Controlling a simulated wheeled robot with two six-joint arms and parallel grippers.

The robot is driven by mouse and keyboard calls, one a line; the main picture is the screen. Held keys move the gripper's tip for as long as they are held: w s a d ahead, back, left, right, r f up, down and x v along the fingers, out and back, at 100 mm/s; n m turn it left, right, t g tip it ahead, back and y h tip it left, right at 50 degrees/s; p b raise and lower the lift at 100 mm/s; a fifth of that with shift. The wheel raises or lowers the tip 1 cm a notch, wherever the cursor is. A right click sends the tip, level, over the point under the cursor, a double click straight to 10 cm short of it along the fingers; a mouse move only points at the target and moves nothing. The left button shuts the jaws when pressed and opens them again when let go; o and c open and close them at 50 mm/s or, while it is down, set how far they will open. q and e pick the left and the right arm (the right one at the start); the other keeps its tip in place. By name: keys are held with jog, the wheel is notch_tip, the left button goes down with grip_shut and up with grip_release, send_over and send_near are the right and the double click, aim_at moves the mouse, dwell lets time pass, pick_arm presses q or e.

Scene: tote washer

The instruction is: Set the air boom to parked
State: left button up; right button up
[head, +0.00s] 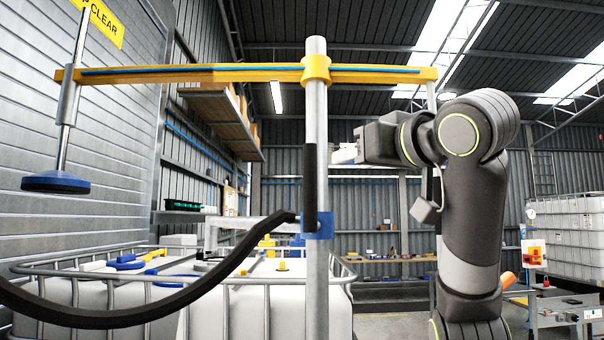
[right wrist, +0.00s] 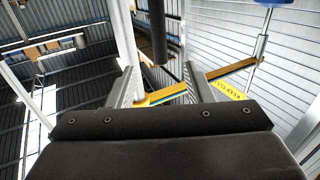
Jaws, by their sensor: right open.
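The air boom is a yellow beam (head: 200,74) with a blue stripe, held by a yellow collar on a grey upright post (head: 317,120). A rod with a blue disc (head: 55,182) hangs from its left end. A black upright grip (head: 309,190) sits beside the post above a blue bracket (head: 318,227). My right gripper (head: 342,154) is open, just right of the post and below the beam. In the right wrist view, the open fingers (right wrist: 160,84) point towards the black grip (right wrist: 157,30), apparently short of it; the beam (right wrist: 232,76) lies beyond. My left gripper is out of view.
A black hose (head: 150,318) loops from the bracket to the left. White caged tanks (head: 250,310) stand below the boom. A ribbed wall (head: 90,130) closes the left side, with a yellow sign (head: 103,20). More tanks (head: 570,235) stand at right.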

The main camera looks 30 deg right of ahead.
aim_at(314, 171)
jog(key=w+p, duration=0.2)
jog(key=w, duration=0.3)
jog(key=w+d+p, duration=0.1)
jog(key=w+p, duration=0.1)
jog(key=w, duration=0.3)
jog(key=w+p, duration=0.2)
jog(key=w, duration=0.4)
jog(key=shift+d, duration=0.4)
jog(key=shift+w+p, duration=0.4)
jog(key=shift+w, duration=0.2)
jog(key=shift+d, duration=0.1)
jog(key=shift+c, duration=0.5)
grip_shut()
